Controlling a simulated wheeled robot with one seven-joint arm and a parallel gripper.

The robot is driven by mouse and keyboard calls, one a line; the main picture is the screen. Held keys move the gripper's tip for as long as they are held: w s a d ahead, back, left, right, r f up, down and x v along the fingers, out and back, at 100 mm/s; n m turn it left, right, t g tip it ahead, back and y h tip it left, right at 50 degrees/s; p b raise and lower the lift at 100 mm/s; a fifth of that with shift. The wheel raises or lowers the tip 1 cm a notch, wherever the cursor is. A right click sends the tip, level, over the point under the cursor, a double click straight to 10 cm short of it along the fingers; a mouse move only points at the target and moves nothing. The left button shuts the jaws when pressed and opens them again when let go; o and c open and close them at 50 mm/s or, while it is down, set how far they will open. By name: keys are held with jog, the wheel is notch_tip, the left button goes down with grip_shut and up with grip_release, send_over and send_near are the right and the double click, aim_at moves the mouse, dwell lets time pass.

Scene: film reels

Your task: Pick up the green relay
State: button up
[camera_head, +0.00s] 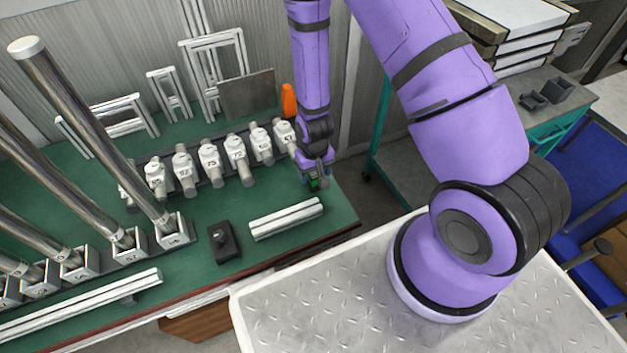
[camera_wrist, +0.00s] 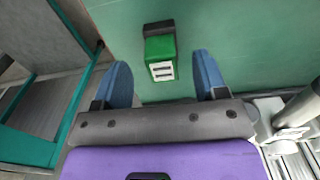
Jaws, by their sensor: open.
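The green relay (camera_wrist: 160,55) stands on the green table top in the wrist view. It has a dark top part and a pale face with slots. My gripper (camera_wrist: 165,85) is open, with its two blue fingers apart. The relay shows between and slightly beyond the fingertips, and I see no contact with either finger. In the head view the relay (camera_head: 313,183) is a small green patch just under my gripper (camera_head: 316,172), near the right end of the table. My gripper partly hides it there.
A row of numbered white fittings (camera_head: 237,152) stands left of my gripper. A white rail (camera_head: 286,218) lies in front, with a black block (camera_head: 223,242) left of it. An orange object (camera_head: 289,100) stands behind. The table's right edge is close by.

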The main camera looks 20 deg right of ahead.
aim_at(314, 175)
jog(key=shift+a+f, duration=0.1)
jog(key=shift+f, duration=1.55)
jog(key=shift+c, duration=0.2)
jog(key=c, duration=1)
jog(key=shift+r, duration=0.15)
